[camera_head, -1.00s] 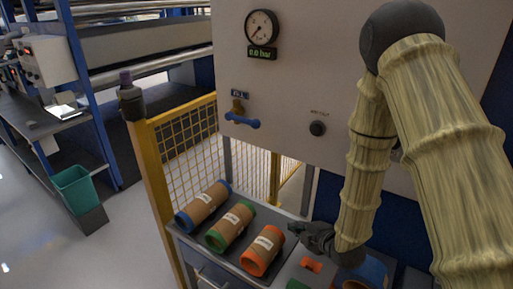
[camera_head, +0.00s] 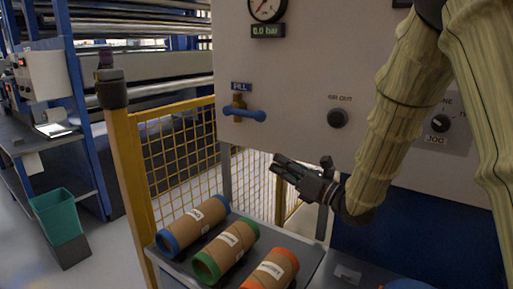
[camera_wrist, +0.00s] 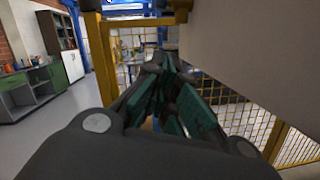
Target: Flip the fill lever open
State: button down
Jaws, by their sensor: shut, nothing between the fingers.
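The blue fill lever (camera_head: 243,114) sits on a brass valve (camera_head: 238,101) under the FILL label (camera_head: 241,86), on the light panel. It lies roughly level, its knob end pointing right. My gripper (camera_head: 279,166) is shut and empty, below and right of the lever, in front of the panel's lower edge and apart from the lever. In the wrist view my gripper (camera_wrist: 165,70) shows its fingers together, pointing toward the yellow fence. I cannot make out the lever in the wrist view.
A gauge (camera_head: 267,8) and a 0.0 bar display (camera_head: 267,31) are above the lever. Cardboard rollers with blue, green and orange ends (camera_head: 229,251) lie below. A yellow mesh fence (camera_head: 175,152) stands left.

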aim_at(244, 113)
jog(key=shift+a+r+n+g+y+b, duration=0.1)
jog(key=shift+r+n+g+y+b, duration=0.35)
jog(key=shift+n, duration=0.65)
jog(key=shift+r, duration=0.15)
jog(key=w+a+r+p, duration=0.3)
jog(key=w+a+r, duration=0.3)
jog(key=a, duration=0.1)
jog(key=shift+w, duration=0.4)
jog(key=shift+r, duration=0.2)
